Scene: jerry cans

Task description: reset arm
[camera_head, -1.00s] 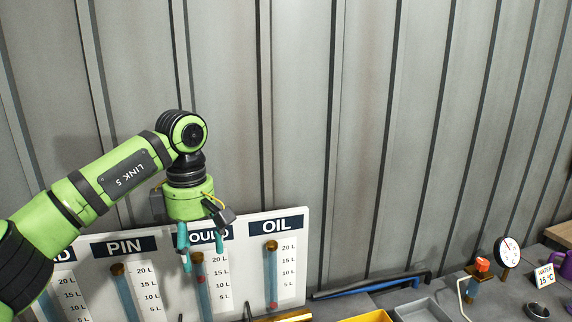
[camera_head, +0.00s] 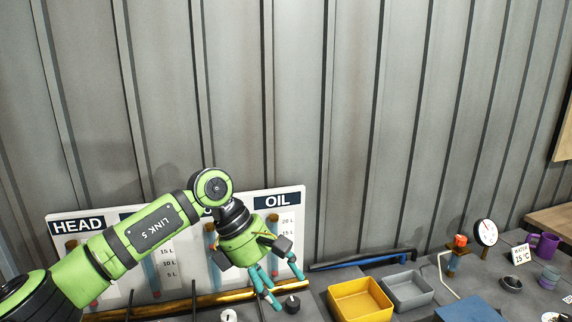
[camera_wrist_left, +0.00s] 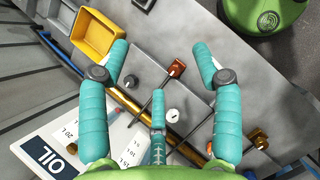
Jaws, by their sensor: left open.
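My left gripper (camera_head: 278,285) comes in from the left on my green arm in the head view. Its teal fingers point down and to the right, in front of the gauge board (camera_head: 290,206) and over the counter. In the left wrist view the fingers of my left gripper (camera_wrist_left: 160,65) are spread wide, with nothing held between them. A black rod with a brown block end (camera_wrist_left: 176,68) and a white round knob (camera_wrist_left: 172,115) show below, between the fingers. My right gripper is not in view.
A yellow tray (camera_head: 334,292) and a grey tray (camera_head: 427,292) stand right of my gripper. Farther right are a round dial (camera_head: 485,232), a water sign (camera_head: 520,254) and a purple mug (camera_head: 544,245). A brass pipe (camera_head: 207,299) runs along the counter.

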